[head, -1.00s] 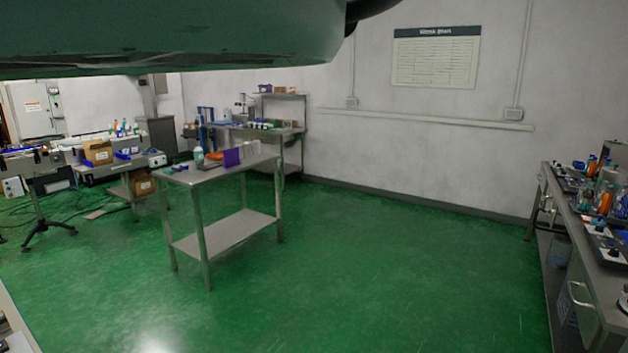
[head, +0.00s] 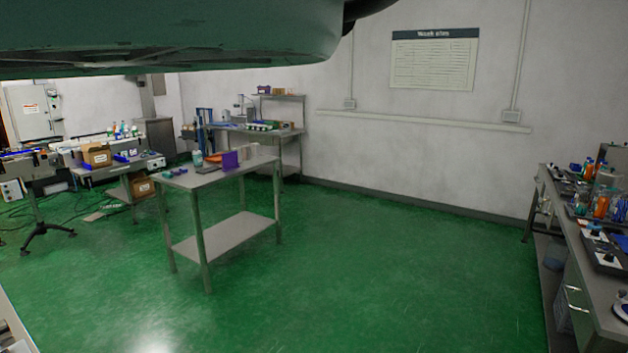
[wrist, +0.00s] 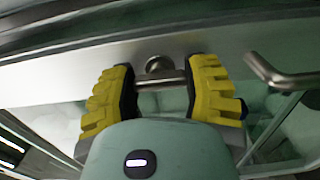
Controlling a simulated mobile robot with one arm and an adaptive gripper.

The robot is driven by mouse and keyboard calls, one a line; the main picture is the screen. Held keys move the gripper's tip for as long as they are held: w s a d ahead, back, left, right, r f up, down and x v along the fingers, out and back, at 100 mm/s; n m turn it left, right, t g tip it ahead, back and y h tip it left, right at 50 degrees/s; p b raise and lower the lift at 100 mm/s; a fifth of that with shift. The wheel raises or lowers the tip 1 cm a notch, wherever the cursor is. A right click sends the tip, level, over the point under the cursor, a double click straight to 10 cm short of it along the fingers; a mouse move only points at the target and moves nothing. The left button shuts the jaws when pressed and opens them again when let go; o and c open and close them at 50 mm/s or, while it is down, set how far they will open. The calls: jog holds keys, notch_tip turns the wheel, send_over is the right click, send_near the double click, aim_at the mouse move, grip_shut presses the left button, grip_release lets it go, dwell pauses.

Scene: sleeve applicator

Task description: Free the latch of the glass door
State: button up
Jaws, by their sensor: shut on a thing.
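My gripper (wrist: 162,78) has yellow ribbed fingers with dark inner pads. In the wrist view it is shut on a short metal latch bar (wrist: 160,84), which spans between the two fingers. A round metal knob (wrist: 158,64) shows just behind the bar, on a pale metal frame strip (wrist: 90,65). Greenish glass (wrist: 65,120) lies below that strip and seems to be the glass door. The finger pads hide the ends of the bar. I cannot tell whether the latch is free. The head view shows neither the gripper nor the latch.
A bent steel handle (wrist: 285,78) sticks out right of my gripper, close to the right finger. In the head view, a steel table (head: 200,178) stands mid-left and a long bench (head: 590,285) is at the right. The green floor (head: 380,270) between them is clear.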

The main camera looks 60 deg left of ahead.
jog(key=shift+w, duration=0.1)
dwell(0.3)
jog(key=o, duration=1.2)
jog(key=v, duration=1.2)
